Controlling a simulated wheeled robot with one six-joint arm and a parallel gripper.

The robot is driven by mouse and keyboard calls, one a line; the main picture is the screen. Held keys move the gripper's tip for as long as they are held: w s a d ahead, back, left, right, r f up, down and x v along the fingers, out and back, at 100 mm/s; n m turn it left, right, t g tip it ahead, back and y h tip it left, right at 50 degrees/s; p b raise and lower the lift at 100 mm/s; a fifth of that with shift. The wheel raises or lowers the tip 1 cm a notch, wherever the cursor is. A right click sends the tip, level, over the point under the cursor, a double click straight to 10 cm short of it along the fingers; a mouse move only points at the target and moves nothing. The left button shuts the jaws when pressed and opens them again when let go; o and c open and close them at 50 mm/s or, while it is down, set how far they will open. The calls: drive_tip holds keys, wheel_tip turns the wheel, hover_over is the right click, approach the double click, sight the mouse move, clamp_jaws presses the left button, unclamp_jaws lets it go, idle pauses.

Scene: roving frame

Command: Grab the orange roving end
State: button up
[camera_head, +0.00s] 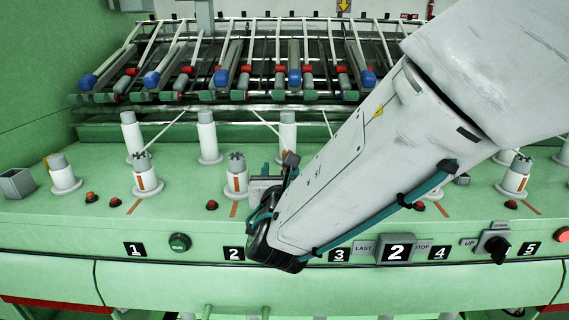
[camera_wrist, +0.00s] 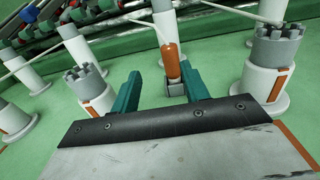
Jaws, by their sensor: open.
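The orange roving end (camera_wrist: 172,62) hangs in the wrist view at the lower end of a white strand (camera_wrist: 157,28). My gripper (camera_wrist: 160,72) has two teal fingers spread apart. In the picture the orange end shows between the fingertips, nearer the right one, and neither finger is closed on it. I cannot tell whether the right finger touches it.
White posts with grey notched tops (camera_wrist: 84,75) stand to the left and right (camera_wrist: 274,62). Further white bobbins (camera_head: 207,135) stand on the green deck (camera_head: 330,170). Buttons and knobs (camera_head: 179,242) line the front edge; drafting rollers (camera_head: 230,65) lie behind.

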drive_tip(key=w, duration=0.2)
drive_tip(key=w+d, duration=0.1)
drive_tip(key=w, duration=0.1)
drive_tip(key=w+d, duration=0.1)
drive_tip(key=shift+w+f, duration=0.1)
drive_tip(key=shift+w, duration=0.3)
drive_tip(key=shift+w+a, duration=0.1)
drive_tip(key=shift+w, duration=0.25)
clamp_jaws()
